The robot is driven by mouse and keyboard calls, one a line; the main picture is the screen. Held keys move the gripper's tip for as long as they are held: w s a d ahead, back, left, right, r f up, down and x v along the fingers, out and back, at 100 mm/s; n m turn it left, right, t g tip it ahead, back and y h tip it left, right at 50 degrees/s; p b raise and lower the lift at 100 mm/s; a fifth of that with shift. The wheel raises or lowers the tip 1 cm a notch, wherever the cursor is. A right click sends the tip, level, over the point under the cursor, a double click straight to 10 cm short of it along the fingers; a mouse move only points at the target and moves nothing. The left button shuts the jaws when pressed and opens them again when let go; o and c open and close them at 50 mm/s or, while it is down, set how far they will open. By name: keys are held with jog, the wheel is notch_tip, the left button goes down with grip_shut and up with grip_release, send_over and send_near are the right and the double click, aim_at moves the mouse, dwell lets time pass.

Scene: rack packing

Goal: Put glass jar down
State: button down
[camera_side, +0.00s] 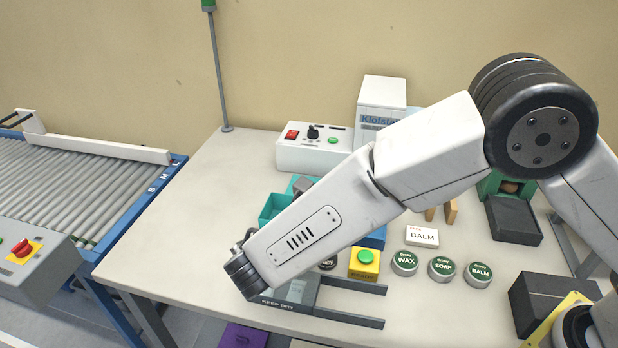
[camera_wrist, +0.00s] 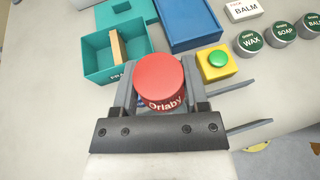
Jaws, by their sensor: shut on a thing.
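The glass jar (camera_wrist: 160,80) shows in the wrist view as a round red lid with a red side marked "Orlaby". It sits between the two grey fingers of my gripper (camera_wrist: 164,100), which is shut on it. Below the lid the jar's body is mostly hidden, so I cannot tell whether its base touches anything. In the side view my arm hides the jar and the fingers.
A teal box (camera_wrist: 88,61) with a wooden piece, a blue tray (camera_wrist: 191,42) and a yellow button box (camera_side: 364,265) surround the jar. Dark prongs (camera_side: 350,318) reach right. Several tins, including the wax tin (camera_side: 405,262), stand right. The table's left (camera_side: 190,245) is bare.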

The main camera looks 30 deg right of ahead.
jog(key=s+d+f+m+g+h, duration=0.2)
jog(key=s+d+f+m+g, duration=0.2)
jog(key=s+d+m+g, duration=0.3)
jog(key=s+a+r+m+g+y, duration=0.1)
jog(key=s+m+g+y, duration=0.3)
jog(key=m+g+y, duration=0.45)
jog(key=s+a+m+g+y, duration=0.2)
jog(key=s+m+g+y, duration=0.25)
jog(key=m+y, duration=0.65)
jog(key=w+d+r+m+t+y, duration=0.2)
jog(key=w+m+t, duration=0.4)
jog(key=m+t, duration=0.4)
jog(key=w+d+r+m+t+y, duration=0.3)
jog(key=w+m+t, duration=0.4)
jog(key=m, duration=0.5)
jog(key=shift+w+d+r+t+y, duration=0.3)
jog(key=shift+d+r+t, duration=0.5)
jog(key=shift+r+t, duration=0.5)
jog(key=shift+f, duration=0.15)
